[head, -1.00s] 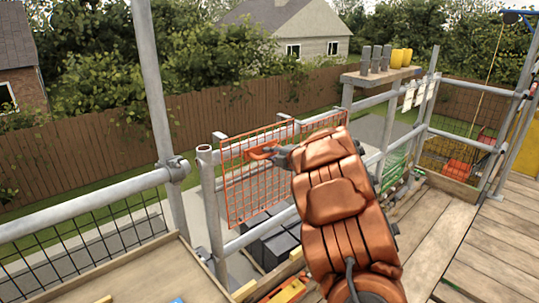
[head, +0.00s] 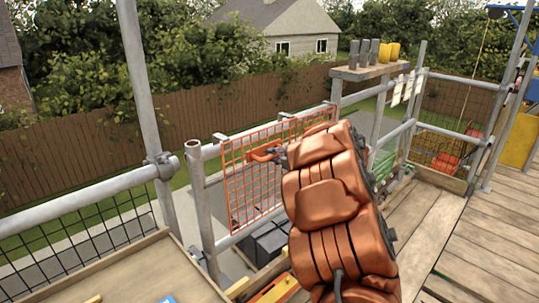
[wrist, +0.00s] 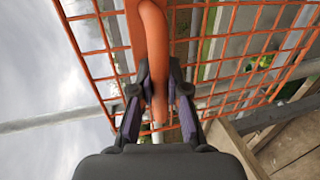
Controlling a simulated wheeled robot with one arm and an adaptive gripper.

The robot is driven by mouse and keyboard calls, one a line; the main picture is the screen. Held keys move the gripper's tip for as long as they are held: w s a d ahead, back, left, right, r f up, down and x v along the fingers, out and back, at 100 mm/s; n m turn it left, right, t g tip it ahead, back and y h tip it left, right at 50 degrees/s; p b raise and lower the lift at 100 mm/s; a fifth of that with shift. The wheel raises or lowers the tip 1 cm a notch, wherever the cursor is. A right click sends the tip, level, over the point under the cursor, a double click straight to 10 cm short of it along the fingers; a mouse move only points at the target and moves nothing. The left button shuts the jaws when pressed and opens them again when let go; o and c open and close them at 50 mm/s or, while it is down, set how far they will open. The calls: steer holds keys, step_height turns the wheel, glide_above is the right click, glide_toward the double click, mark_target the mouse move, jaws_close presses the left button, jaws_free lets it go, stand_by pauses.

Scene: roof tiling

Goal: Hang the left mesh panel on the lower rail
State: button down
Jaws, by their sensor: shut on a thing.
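The orange mesh panel (head: 238,185) hangs upright in front of the guardrail gap, with grey hooks along its top edge. My gripper (head: 272,153) is shut on the panel's orange handle; the wrist view shows both fingers (wrist: 159,95) pressed around the handle bar, with the mesh (wrist: 230,50) behind. The panel's top is near the upper rail (head: 212,151). The lower rail (head: 228,241) passes near the panel's bottom edge. My arm hides the panel's right part. I cannot tell whether the hooks touch a rail.
A grey post (head: 200,205) stands just left of the panel. A shelf (head: 375,72) with grey and yellow pieces is at the back right. Dark blocks (head: 268,243) lie below the panel. Plank decking (head: 480,240) is clear at right.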

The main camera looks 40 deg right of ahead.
steer(key=shift+f+v, duration=0.15)
steer(key=shift+v, duration=0.6)
steer(key=shift+f+v, duration=0.1)
steer(key=shift+v, duration=0.65)
stand_by(0.4)
